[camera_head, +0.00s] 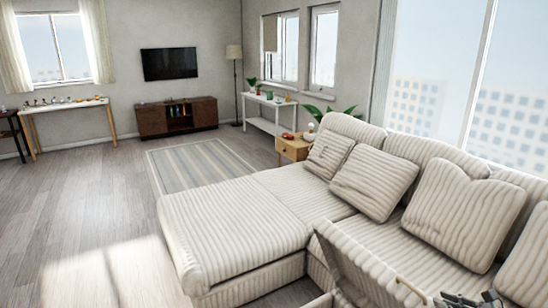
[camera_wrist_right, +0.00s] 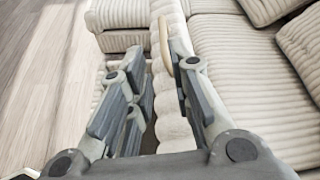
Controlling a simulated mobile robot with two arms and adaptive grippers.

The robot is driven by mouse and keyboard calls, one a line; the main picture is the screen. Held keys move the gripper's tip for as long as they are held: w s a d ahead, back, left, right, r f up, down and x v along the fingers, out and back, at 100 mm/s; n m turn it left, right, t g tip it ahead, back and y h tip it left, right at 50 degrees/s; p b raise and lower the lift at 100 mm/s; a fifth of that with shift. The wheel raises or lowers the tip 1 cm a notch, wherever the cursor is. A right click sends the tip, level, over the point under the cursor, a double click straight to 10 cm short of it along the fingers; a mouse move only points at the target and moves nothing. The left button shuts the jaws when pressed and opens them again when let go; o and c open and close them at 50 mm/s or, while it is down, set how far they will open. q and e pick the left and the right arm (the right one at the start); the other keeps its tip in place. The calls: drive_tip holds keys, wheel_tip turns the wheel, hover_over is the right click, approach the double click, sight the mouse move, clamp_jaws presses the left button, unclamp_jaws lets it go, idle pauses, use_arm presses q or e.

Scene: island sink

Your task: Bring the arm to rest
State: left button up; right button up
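My right gripper (camera_wrist_right: 164,62) reaches forward in the right wrist view, its two grey fingers apart with nothing clearly held between them. My left gripper is not in view.
A cream ribbed sofa (camera_head: 235,225) with several cushions fills the right side. One sofa panel (camera_head: 350,265) is tilted up near the front. Wooden floor (camera_head: 80,215) is clear at left. A striped rug (camera_head: 200,165), TV cabinet (camera_head: 177,118) and side table (camera_head: 292,150) stand farther back.

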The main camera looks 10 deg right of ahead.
drive_tip(key=s+a+f+n+g, duration=0.35)
drive_tip(key=a+n, duration=0.25)
drive_tip(key=a, duration=0.2)
drive_tip(key=s+a+f+n+g, duration=0.2)
drive_tip(key=s+a+f+n, duration=0.35)
drive_tip(key=a, duration=0.35)
drive_tip(key=s+a+f+n+g, duration=0.3)
drive_tip(key=a+f+n, duration=0.1)
drive_tip(key=a+n, duration=0.35)
drive_tip(key=s+a+r+n+h, duration=0.4)
drive_tip(key=s+a+r+n, duration=0.4)
drive_tip(key=s+a+n, duration=0.4)
wheel_tip(320, 180, down, 30)
drive_tip(key=s+d+f+n+g+b, duration=0.1)
drive_tip(key=d+g+b, duration=0.1)
drive_tip(key=d, duration=0.1)
drive_tip(key=s+d+f+g+b, duration=0.1)
drive_tip(key=s+d+f, duration=0.1)
drive_tip(key=s+f, duration=1.3)
drive_tip(key=shift+s+d+f+n, duration=0.2)
drive_tip(key=shift+s+f+n, duration=0.1)
drive_tip(key=shift+s, duration=0.55)
